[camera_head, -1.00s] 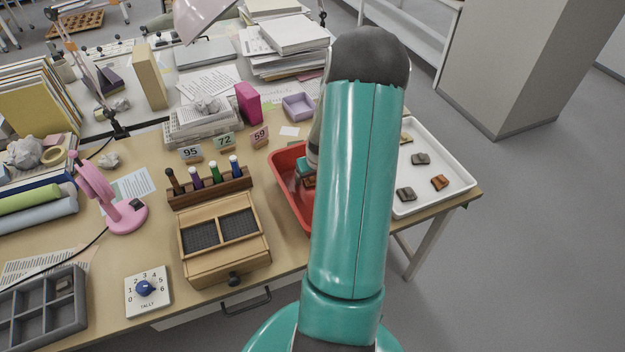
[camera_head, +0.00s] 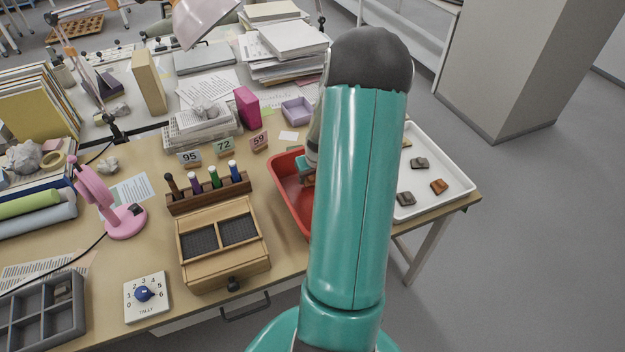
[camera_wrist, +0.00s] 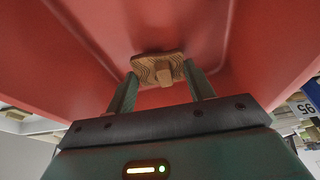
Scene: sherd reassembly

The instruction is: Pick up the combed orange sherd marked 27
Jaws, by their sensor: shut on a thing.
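The combed orange sherd (camera_wrist: 150,67) shows in the wrist view, with curved grooves on its face and a small block-like knob. My gripper (camera_wrist: 162,76) is shut on it, with a finger at each side of the knob. The red tray (camera_wrist: 75,45) fills the view behind the sherd. I cannot read a number on the sherd. In the head view, my gripper (camera_head: 307,172) is at the red tray (camera_head: 287,183), partly hidden by my arm. I cannot tell whether the sherd touches the tray floor.
A white tray (camera_head: 440,203) with several sherds stands right of my arm. A wooden box (camera_head: 222,245), a rack of markers (camera_head: 208,194) and number cards (camera_head: 223,147) stand left of the red tray. A pink lamp (camera_head: 95,190) stands farther left.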

